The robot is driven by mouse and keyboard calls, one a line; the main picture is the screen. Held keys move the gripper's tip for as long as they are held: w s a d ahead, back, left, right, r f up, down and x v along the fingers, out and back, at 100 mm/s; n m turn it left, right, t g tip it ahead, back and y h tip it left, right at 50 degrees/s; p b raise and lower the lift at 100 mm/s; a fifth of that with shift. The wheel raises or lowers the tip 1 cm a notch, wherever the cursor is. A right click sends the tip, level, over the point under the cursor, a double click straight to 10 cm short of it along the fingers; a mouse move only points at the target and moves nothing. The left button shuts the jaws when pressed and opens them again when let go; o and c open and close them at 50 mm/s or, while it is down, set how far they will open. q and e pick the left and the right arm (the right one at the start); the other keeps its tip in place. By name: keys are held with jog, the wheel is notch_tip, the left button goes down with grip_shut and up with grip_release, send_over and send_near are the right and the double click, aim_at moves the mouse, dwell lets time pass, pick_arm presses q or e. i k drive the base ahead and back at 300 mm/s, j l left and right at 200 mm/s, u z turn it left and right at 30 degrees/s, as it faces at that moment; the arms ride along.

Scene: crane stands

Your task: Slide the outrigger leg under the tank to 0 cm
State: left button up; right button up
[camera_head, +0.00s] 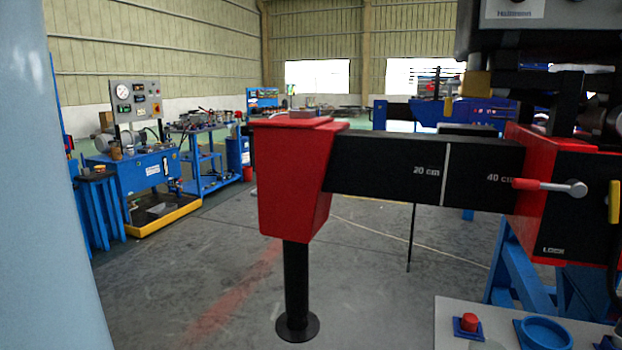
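The outrigger leg (291,180) is a red box with a black post and a round foot on the floor. It sits at the left end of a black beam (385,172) that comes out of a red housing (575,200) at the right. The beam reads "20 cm" beside a white line and "40 cm" close to the housing edge, so the leg stands well out. A lever with a red grip and grey knob (575,188) sticks out at the housing. A yellow-handled part (613,201) is at the right edge. I cannot identify the tank. Neither gripper is in view.
A grey panel with a red button (469,322) and a blue ring (545,333) is at the lower right. A pale blue surface fills the left edge. A blue test bench (140,165) stands at the back left. The floor left of the leg is clear.

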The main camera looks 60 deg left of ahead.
aim_at(302, 158)
jog(key=k+j+u, duration=0.2)
jog(key=j, duration=0.25)
jog(key=j+u, duration=0.25)
jog(key=j, duration=0.15)
jog(key=k+j+u, duration=0.2)
jog(key=j, duration=0.3)
jog(key=k+j, duration=0.1)
jog(key=j, duration=1.1)
jog(key=k+j+u, duration=0.15)
jog(key=j, duration=1.05)
